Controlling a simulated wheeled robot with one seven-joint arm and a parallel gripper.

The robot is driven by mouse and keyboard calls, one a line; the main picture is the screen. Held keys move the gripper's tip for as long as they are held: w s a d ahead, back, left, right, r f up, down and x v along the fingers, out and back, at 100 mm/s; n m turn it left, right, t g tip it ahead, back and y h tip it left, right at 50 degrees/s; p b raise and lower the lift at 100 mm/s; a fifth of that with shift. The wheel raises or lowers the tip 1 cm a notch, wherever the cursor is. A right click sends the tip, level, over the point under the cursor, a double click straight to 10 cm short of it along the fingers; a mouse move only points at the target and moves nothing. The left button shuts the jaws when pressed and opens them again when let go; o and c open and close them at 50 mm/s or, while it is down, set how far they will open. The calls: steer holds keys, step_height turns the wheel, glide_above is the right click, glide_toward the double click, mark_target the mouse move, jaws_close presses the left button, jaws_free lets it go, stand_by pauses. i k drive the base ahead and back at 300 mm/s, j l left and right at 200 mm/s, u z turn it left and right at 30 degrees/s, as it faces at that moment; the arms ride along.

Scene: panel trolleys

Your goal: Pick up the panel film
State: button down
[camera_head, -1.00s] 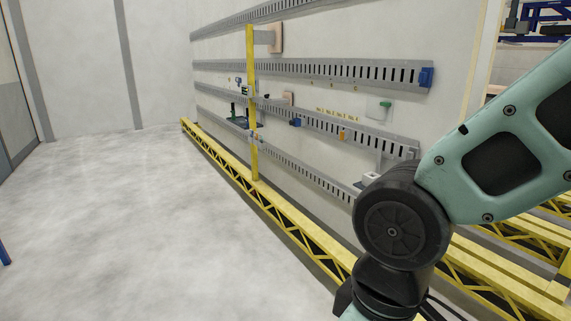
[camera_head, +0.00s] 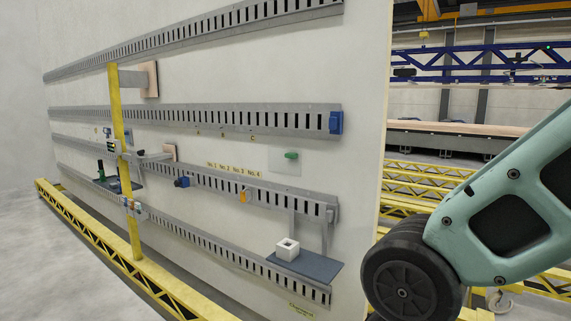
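A pale, see-through square sheet (camera_head: 284,167) with a small green piece (camera_head: 291,155) on it lies flat against the large white panel (camera_head: 350,60), right of the panel's middle. It looks like the panel film, but I cannot tell for sure. It sits below the second slotted rail (camera_head: 230,120) and above the third (camera_head: 215,187). My gripper is out of view; only part of my arm shows at the right. Nothing shows between the sheet and my camera.
A grey shelf (camera_head: 322,268) with a white block (camera_head: 287,249) juts from the panel. A yellow post (camera_head: 120,150) and yellow truss base (camera_head: 100,250) stand before it. A blue block (camera_head: 336,122) ends the second rail. Open floor (camera_head: 40,265) lies at lower left.

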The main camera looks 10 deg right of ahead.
mark_target(287, 162)
steer(key=i+j+z, duration=0.1)
steer(key=z, duration=0.5)
steer(key=i+j+z, duration=0.25)
steer(key=j+z, duration=0.2)
steer(key=j, duration=0.25)
steer(key=i+j+z, duration=0.25)
steer(key=j, duration=0.15)
steer(key=k+l, duration=0.05)
steer(key=k, duration=0.05)
